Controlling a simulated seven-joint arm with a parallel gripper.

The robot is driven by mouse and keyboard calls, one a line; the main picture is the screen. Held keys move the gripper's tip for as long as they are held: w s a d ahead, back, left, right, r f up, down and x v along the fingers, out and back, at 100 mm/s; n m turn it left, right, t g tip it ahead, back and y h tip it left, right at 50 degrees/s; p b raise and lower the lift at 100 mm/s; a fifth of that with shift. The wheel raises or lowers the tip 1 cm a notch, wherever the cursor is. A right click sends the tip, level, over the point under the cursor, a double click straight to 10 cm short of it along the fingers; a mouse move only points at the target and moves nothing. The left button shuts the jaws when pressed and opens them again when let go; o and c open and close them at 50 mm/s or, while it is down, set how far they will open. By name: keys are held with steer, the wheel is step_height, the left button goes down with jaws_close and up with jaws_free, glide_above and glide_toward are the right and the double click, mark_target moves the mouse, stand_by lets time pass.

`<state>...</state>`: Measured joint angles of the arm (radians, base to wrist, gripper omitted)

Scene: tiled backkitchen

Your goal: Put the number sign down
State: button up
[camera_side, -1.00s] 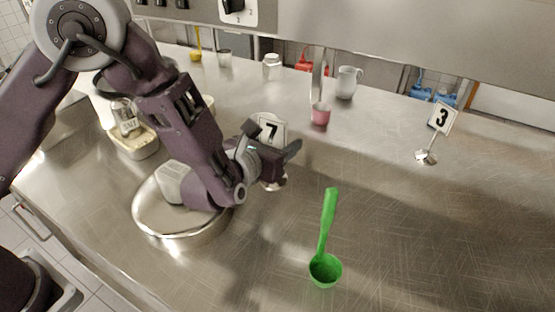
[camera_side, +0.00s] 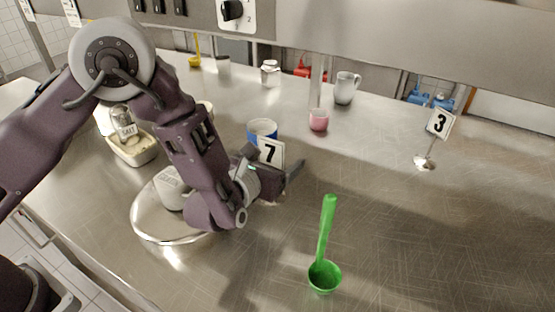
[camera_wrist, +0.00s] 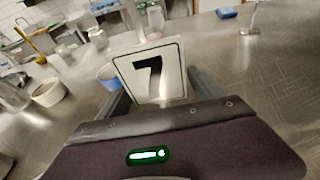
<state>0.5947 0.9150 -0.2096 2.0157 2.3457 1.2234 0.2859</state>
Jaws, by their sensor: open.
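The number sign (camera_side: 271,152) is a white card with a black 7, roughly upright at my gripper. In the wrist view the card (camera_wrist: 152,75) faces me between the two fingers. My gripper (camera_side: 273,170) is open, with one finger on each side of the sign, low over the steel counter (camera_side: 400,220). The sign's stem and foot are hidden by my gripper, so I cannot tell whether the foot rests on the counter.
A blue-and-white cup (camera_side: 262,130) stands just behind the sign. A green ladle (camera_side: 325,245) lies in front to the right. A round metal pan (camera_side: 160,225) is under my arm. Sign 3 (camera_side: 439,124) stands at the right. The counter between is clear.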

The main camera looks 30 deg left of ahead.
steer(key=v, duration=1.2)
steer(key=s+a+r+n+g+y, duration=0.1)
steer(key=a+r+n+y, duration=0.25)
steer(key=a, duration=0.35)
steer(key=a+r+n+g+y, duration=0.1)
steer(key=a+r+n+y, duration=0.25)
steer(key=a, duration=0.35)
steer(key=s+a+r+n+g+y, duration=0.3)
steer(key=s+a+n+g, duration=0.5)
steer(key=s+a+n, duration=0.5)
steer(key=s+d+f+n+g+h, duration=0.1)
steer(key=s+d+n+g+h, duration=0.1)
steer(key=s+d+n+h, duration=0.6)
steer(key=d+r+n+t, duration=0.1)
steer(key=n, duration=0.1)
steer(key=d+r+n+t+h, duration=0.1)
steer(key=n, duration=0.2)
steer(key=d+r+n+t+h, duration=0.1)
steer(key=r+n, duration=0.1)
steer(key=n, duration=0.1)
steer(key=shift+s+d, duration=0.3)
steer(key=shift+d, duration=0.05)
